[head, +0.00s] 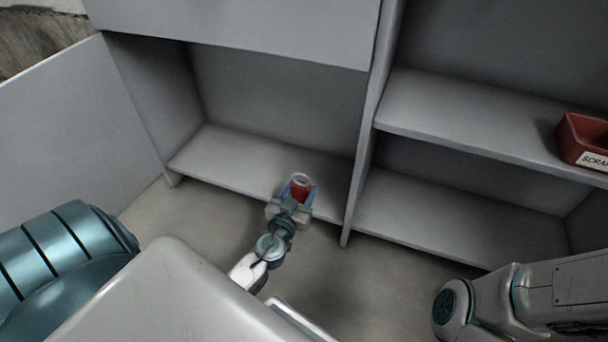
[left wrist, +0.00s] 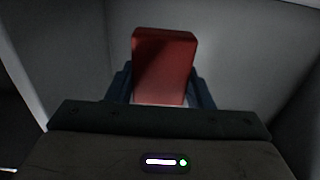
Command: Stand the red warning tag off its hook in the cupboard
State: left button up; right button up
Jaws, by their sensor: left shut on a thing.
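The red warning tag (head: 300,189) is between the fingers of my left gripper (head: 299,197) in the head view, at the front of the cupboard's lower left shelf (head: 235,158). A pale ring shows at its top. In the left wrist view the tag (left wrist: 164,66) stands up as a red block between the two blue fingers of my left gripper (left wrist: 163,92), which is shut on it. The hook does not show. Whether the tag touches the shelf cannot be told. My right gripper is not in view; only part of my right arm shows at the lower right.
A red bin labelled SCRAP (head: 585,140) stands on the upper right shelf (head: 470,121). A vertical divider (head: 364,130) stands just right of my left gripper. An open panel (head: 70,130) is at the left. The lower left shelf looks otherwise bare.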

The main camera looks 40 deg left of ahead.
pick_arm(q)
jog(key=x, duration=0.6)
jog(key=shift+w+a+f, duration=0.3)
jog(key=shift+a, duration=0.1)
jog(key=shift+w+f, duration=0.1)
jog(key=shift+f, duration=0.05)
jog(key=shift+f+b, duration=1.2)
jog(key=shift+f, duration=0.45)
jog(key=shift+f, duration=0.15)
jog(key=o, duration=1)
